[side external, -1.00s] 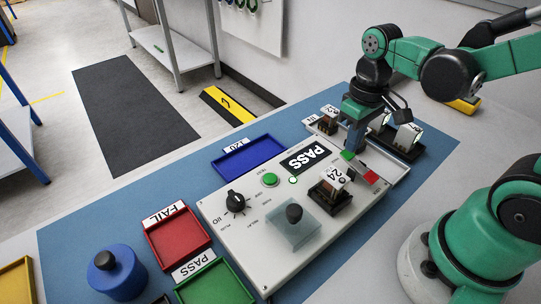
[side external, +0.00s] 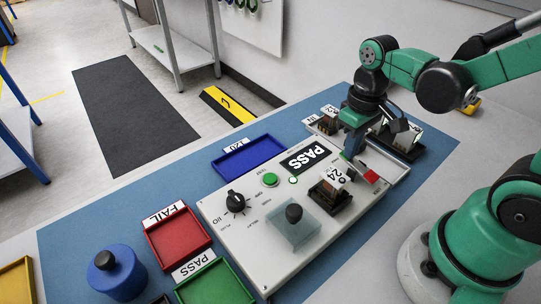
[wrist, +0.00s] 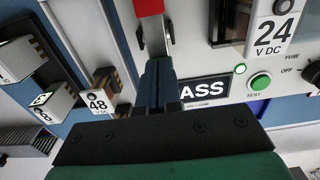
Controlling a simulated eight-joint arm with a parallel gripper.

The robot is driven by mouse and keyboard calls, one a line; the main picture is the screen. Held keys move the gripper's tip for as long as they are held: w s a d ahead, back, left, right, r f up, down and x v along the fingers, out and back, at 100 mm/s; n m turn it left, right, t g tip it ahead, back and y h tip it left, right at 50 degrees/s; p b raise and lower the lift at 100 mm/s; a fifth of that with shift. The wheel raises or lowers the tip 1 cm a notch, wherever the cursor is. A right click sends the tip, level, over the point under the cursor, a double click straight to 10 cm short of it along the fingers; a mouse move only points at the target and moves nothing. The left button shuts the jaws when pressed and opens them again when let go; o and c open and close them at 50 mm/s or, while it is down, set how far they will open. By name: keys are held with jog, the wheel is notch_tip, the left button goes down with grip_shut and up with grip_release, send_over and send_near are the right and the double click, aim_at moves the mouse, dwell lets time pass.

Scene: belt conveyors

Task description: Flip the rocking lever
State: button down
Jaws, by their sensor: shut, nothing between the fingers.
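The rocking lever shows its red end (side external: 371,177) at the right part of the white test panel (side external: 225,215). In the wrist view the red end (wrist: 149,6) and a metal arm (wrist: 154,38) lead down to my fingertips. The lever's green end is hidden at my gripper. My gripper (side external: 349,156) is shut and empty, pointing down at the end of the lever opposite the red one. In the wrist view my closed fingers (wrist: 158,66) overlap the lever's near end; I cannot tell whether they touch it.
A relay marked 24 (side external: 331,190) sits in the panel beside the lever. The PASS display (side external: 306,158) and green button (side external: 270,180) are left of my gripper. Other relays stand behind and right, one marked 48 (wrist: 100,101). Blue (side external: 248,157), red (side external: 178,238) and green trays (side external: 215,287) lie left.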

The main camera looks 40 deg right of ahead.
jog(key=shift+f, duration=0.35)
jog(key=shift+r, duration=3.5)
jog(key=shift+w+a+t, duration=0.3)
jog(key=shift+a+t, duration=0.1)
jog(key=shift+t, duration=0.5)
jog(key=shift+w+a+r+t, duration=0.15)
jog(key=shift+w+a+t, duration=0.2)
jog(key=shift+t, duration=0.55)
jog(key=shift+w+a+r+t, duration=0.15)
jog(key=shift+w+a+t, duration=0.25)
jog(key=shift+t, duration=0.5)
jog(key=shift+w+a+r+t, duration=0.15)
jog(key=shift+w+a+t, duration=0.2)
jog(key=shift+t, duration=0.55)
jog(key=shift+c, duration=1.8)
grip_release()
